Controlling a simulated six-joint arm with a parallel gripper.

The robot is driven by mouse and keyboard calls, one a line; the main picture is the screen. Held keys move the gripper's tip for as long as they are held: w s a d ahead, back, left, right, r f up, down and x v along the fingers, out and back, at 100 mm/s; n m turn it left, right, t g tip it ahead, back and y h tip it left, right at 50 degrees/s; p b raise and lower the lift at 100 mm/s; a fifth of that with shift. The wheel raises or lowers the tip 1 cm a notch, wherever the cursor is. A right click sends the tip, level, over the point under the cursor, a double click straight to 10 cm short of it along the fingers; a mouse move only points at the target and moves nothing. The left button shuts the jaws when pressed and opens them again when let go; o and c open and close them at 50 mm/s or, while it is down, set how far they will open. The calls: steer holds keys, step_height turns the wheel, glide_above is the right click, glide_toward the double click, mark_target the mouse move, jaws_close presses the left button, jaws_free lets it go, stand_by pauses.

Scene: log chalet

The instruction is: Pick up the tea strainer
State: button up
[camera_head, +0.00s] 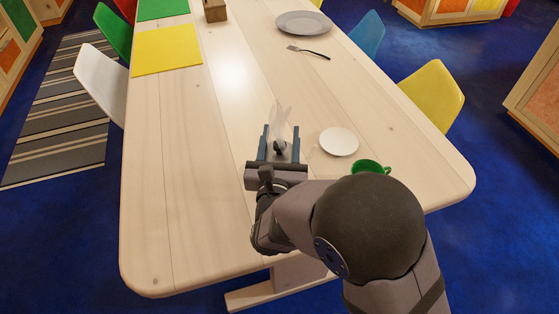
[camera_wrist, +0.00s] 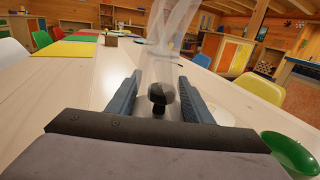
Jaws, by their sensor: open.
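My gripper (camera_head: 281,132) is open low over the near part of the wooden table, its two blue fingers apart; they also show in the wrist view (camera_wrist: 157,84). Between the fingers is a clear, see-through upright thing (camera_head: 280,115) with a dark knob-like part (camera_wrist: 161,94) at its lower end. Its clear part rises past the fingertips in the wrist view (camera_wrist: 165,45). I see gaps between the dark part and both fingers. No other thing looks like a tea strainer, and I cannot tell for sure that this is it.
A white saucer (camera_head: 339,142) and a green cup (camera_head: 371,167) stand just right of my gripper. Farther back are a grey plate (camera_head: 304,22), a fork (camera_head: 308,52), a yellow mat (camera_head: 166,50) and a wooden holder (camera_head: 215,10).

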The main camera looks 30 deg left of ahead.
steer(key=shift+w, duration=0.1)
jaws_close()
step_height(320, 180, up, 10)
stand_by(0.8)
